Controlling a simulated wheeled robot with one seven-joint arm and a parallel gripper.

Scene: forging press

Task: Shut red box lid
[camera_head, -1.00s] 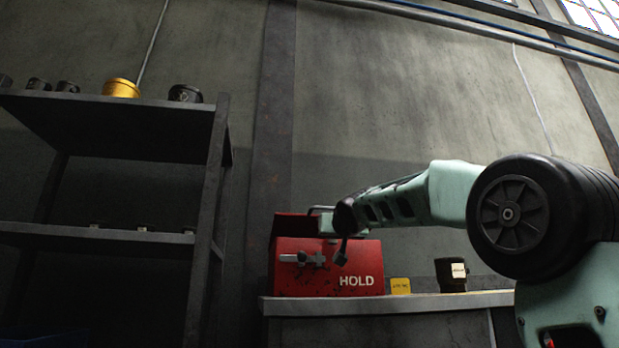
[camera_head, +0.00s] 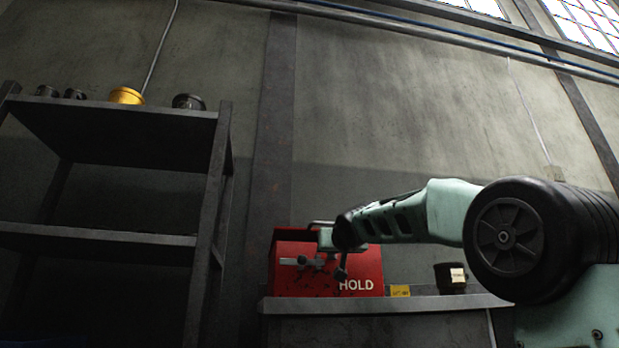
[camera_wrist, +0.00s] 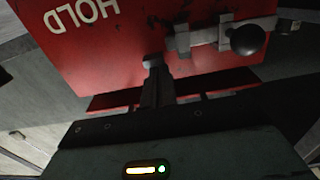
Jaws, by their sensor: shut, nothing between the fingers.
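The red box (camera_head: 355,268) marked HOLD stands on a bench in the head view, with a metal latch (camera_head: 302,262) on its front. Its front face (camera_wrist: 130,40) fills much of the wrist view, upside down, with the latch bar and black knob (camera_wrist: 248,38). The red lid (camera_head: 288,233) shows as a low strip at the box's top. Whether it is fully down I cannot tell, as my arm hides part of it. My gripper (camera_head: 341,272) is shut and empty at the box's front; its fingers also show in the wrist view (camera_wrist: 153,66). Contact is unclear.
On the bench (camera_head: 390,303), a yellow tag (camera_head: 400,291) and a dark cup with a label (camera_head: 450,277) stand right of the box. A dark shelf rack (camera_head: 110,238) with a yellow pot (camera_head: 126,96) and several dark parts stands at the left.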

